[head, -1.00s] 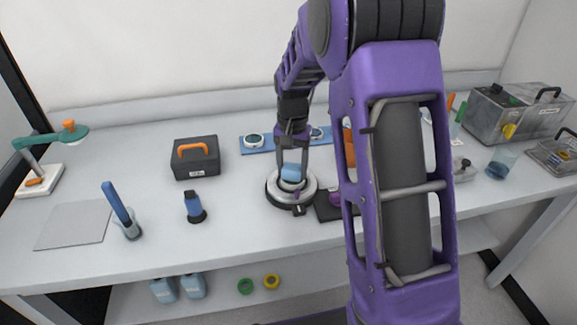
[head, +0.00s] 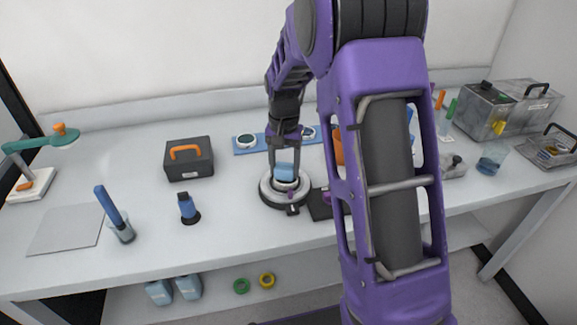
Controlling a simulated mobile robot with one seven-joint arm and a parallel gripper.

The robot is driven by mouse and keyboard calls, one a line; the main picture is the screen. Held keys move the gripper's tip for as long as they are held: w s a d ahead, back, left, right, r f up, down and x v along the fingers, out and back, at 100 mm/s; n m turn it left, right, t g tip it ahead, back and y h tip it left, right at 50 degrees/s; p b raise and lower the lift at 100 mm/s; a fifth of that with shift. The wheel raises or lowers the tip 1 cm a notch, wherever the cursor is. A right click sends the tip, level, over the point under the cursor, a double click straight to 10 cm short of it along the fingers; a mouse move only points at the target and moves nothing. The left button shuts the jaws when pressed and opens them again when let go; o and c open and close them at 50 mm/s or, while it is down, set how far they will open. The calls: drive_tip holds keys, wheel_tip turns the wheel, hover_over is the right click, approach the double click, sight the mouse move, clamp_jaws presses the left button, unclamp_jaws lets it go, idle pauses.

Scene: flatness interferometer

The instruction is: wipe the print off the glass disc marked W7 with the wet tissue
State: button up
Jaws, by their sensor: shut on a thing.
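My gripper (head: 285,164) points down over the round metal mount (head: 269,199) near the middle of the bench. It is shut on a light blue pad, which I take to be the wet tissue (head: 285,172). The tissue is at the middle of the mount, at or just above its pale centre. I cannot tell whether it touches. Any glass disc or print under it is hidden. Two round discs, one at left (head: 246,138) and one at right (head: 308,132), lie on a blue strip (head: 272,146) behind. No W7 mark is readable.
A black box with an orange handle (head: 189,163), a blue-topped stand (head: 188,208) and a beaker (head: 121,229) are to the left. A dark plate (head: 319,208) adjoins the mount on the right. A beaker (head: 491,160) and clear cases (head: 508,112) stand far right.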

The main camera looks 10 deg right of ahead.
drive_tip(key=shift+w+a, duration=0.1)
drive_tip(key=shift+a, duration=0.1)
drive_tip(key=shift+w+a, duration=0.2)
drive_tip(key=shift+a, duration=0.2)
drive_tip(key=shift+d, duration=0.1)
drive_tip(key=shift+s+d, duration=0.35)
drive_tip(key=shift+d, duration=0.3)
drive_tip(key=shift+s+d, duration=0.35)
drive_tip(key=shift+d, duration=0.25)
drive_tip(key=shift+w+a+p, duration=0.35)
drive_tip(key=shift+w+a, duration=0.1)
drive_tip(key=shift+a, duration=0.4)
drive_tip(key=shift+a, duration=0.1)
drive_tip(key=shift+w+a, duration=0.25)
drive_tip(key=shift+a, duration=0.15)
